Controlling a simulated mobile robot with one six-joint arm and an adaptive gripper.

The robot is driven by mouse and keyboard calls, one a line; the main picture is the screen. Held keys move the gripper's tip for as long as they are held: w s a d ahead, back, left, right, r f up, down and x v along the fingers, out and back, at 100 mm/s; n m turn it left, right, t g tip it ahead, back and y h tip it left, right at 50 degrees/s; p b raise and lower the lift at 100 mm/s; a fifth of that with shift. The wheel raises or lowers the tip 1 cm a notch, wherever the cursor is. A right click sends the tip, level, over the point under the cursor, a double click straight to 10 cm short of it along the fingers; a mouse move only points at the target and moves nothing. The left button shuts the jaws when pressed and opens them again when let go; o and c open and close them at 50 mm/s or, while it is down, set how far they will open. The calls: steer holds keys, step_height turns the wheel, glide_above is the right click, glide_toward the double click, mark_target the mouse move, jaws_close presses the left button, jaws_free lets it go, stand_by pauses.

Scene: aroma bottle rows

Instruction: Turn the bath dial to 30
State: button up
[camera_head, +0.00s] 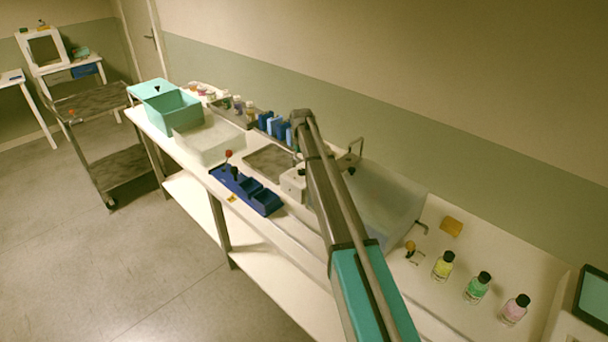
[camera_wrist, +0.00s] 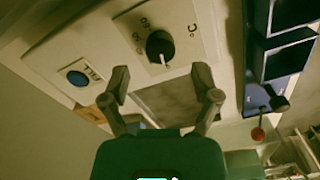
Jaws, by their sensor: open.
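The bath dial (camera_wrist: 159,46) is a round black knob with a white pointer mark, on a pale front panel (camera_wrist: 112,42) in the wrist view. Small numbers stand around it and a °C mark is to its right; I cannot read the setting surely. My gripper (camera_wrist: 162,88) is open and empty, its two fingers apart below the dial in the picture, with no visible contact. In the head view the white bath housing (camera_head: 292,184) shows beside my arm, which hides part of it. My gripper cannot be made out there.
A blue button (camera_wrist: 77,78) sits left of the dial. Several bottles (camera_head: 443,265) stand at the bench's right end.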

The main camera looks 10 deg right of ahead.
mark_target(302, 170)
steer(key=shift+f+b, duration=1.65)
steer(key=shift+f, duration=0.25)
